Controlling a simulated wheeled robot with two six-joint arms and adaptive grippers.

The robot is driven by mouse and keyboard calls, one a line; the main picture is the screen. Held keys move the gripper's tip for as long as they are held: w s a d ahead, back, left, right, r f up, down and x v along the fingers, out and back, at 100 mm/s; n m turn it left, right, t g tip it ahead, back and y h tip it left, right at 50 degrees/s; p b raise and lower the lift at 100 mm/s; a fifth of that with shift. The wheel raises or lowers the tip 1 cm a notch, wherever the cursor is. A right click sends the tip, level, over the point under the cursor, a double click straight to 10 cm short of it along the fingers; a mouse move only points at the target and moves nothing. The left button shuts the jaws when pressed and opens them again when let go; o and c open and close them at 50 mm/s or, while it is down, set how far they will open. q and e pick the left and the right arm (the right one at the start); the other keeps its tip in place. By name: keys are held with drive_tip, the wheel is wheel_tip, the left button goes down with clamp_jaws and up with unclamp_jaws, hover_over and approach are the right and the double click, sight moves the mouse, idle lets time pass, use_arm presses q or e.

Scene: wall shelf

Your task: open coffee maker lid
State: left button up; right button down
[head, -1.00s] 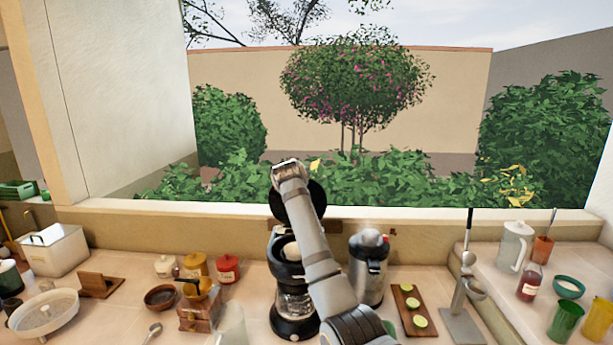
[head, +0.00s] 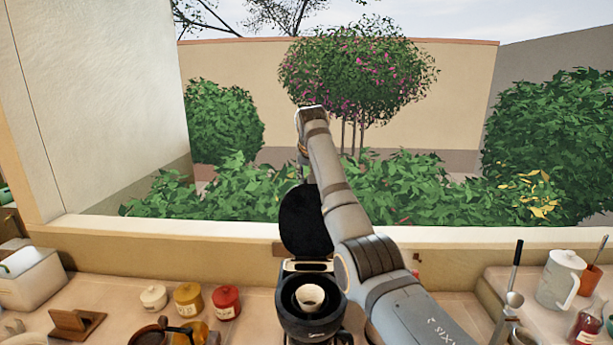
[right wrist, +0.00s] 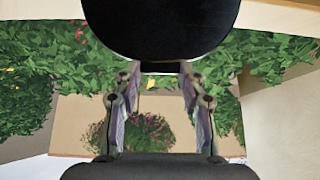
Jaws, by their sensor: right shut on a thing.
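The black coffee maker (head: 310,318) stands on the counter at the bottom middle of the head view. Its top is uncovered, showing a white cup-like basket (head: 310,297) inside. Its dark lid (head: 302,225) stands raised, about upright, behind the opening, partly covered by my right arm. The lid also fills the top of the right wrist view (right wrist: 160,25). My right gripper (right wrist: 161,72) is shut on the small black tab at the lid's edge. In the head view the gripper (head: 304,168) is mostly hidden by its own wrist. My left gripper is not in view.
Three lidded jars, white (head: 153,298), yellow (head: 189,300) and red (head: 227,302), stand left of the coffee maker. A white pitcher (head: 562,279) stands at the right. The window ledge (head: 180,233) runs behind the counter, with open air beyond.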

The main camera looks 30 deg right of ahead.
drive_tip(key=shift+w+r, duration=0.1)
idle(0.3)
drive_tip(key=c, duration=0.8)
unclamp_jaws()
drive_tip(key=shift+o, duration=0.2)
drive_tip(key=v, duration=1.2)
drive_tip(key=shift+a, duration=0.15)
